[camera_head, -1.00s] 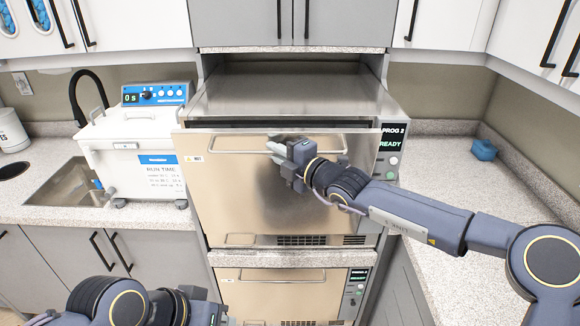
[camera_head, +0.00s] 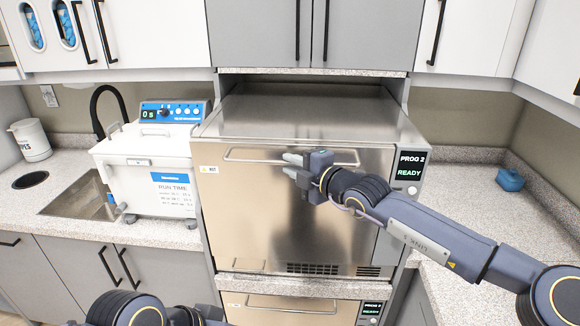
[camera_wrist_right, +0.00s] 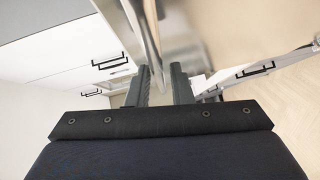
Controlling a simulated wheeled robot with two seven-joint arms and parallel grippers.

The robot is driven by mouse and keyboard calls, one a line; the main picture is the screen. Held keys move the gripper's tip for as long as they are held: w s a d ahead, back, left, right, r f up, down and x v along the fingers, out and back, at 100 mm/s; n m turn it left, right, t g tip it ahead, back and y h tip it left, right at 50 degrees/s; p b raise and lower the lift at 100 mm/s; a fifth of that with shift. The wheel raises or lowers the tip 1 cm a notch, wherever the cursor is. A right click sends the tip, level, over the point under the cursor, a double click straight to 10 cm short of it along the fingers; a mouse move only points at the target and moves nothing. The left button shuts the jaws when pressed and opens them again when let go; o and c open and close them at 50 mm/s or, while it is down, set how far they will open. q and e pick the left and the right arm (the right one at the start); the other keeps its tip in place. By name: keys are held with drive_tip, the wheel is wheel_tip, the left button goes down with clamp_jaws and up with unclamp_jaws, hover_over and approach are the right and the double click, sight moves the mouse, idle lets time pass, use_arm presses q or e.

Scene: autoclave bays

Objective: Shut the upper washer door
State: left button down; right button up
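The upper washer door (camera_head: 255,225) is a shiny steel panel with a horizontal bar handle (camera_head: 245,156) near its top. It stands upright against the washer body (camera_head: 310,110), and no dark gap shows along its top edge. My right gripper (camera_head: 291,166) is at the handle's middle, in front of the door.
A lower washer (camera_head: 285,308) sits below the counter strip. A white bath unit (camera_head: 150,175) and a sink (camera_head: 85,195) are at the left. The washer's panel (camera_head: 409,166) reads PROG 2 READY. A small blue item (camera_head: 510,180) lies on the right counter.

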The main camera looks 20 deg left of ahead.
drive_tip(key=b+v, duration=0.1)
drive_tip(key=v, duration=0.5)
drive_tip(key=shift+d+b, duration=0.3)
drive_tip(key=shift+d, duration=0.05)
drive_tip(key=shift+f, duration=0.1)
